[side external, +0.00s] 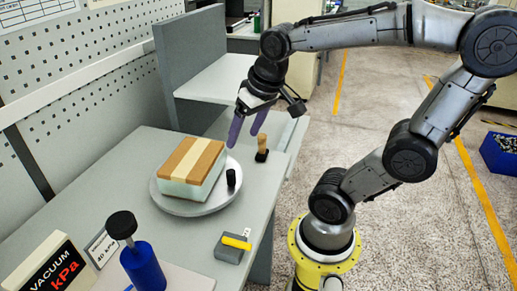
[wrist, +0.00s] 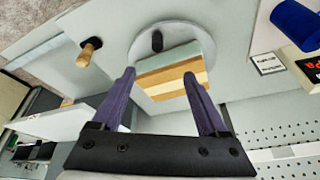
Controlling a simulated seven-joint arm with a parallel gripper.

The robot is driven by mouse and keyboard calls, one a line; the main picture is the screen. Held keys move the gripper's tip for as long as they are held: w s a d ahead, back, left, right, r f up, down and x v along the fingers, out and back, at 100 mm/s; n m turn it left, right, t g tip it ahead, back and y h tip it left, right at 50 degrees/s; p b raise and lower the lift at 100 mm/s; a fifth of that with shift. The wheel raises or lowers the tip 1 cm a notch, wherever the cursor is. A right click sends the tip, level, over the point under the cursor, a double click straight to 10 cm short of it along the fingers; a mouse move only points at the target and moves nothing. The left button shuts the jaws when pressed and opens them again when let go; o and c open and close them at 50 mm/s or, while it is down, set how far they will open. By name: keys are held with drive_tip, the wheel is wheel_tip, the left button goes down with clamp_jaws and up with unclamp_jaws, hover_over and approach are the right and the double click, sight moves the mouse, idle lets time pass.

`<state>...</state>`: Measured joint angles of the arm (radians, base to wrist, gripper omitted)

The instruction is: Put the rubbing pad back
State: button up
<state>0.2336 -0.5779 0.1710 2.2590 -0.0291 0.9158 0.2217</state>
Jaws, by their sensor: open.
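A small tool with a wooden knob handle and a dark base (side external: 262,146) stands upright near the table's right edge; it also shows in the wrist view (wrist: 90,48). It may be the rubbing pad, but I cannot tell for sure. A pale block with brown and cream bands on top (side external: 193,165) sits on a round grey plate (side external: 172,206). A short black cylinder (side external: 231,178) stands on the plate beside the block. My gripper (side external: 242,140) is open and empty, above the table behind the block and left of the wooden-handled tool. In the wrist view its fingers point toward the block (wrist: 172,75).
A grey block with a yellow bar (side external: 231,253) lies near the table's front right edge. A blue cylinder with a black knob (side external: 143,266) and a vacuum sign (side external: 50,265) stand at the front left. A grey partition (side external: 190,55) rises behind. The table's right strip is mostly clear.

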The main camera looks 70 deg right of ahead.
drive_tip(key=s+a+n+t+y, duration=0.1)
drive_tip(key=s+a+n, duration=0.4)
drive_tip(key=shift+a+f, duration=0.3)
idle(0.9)
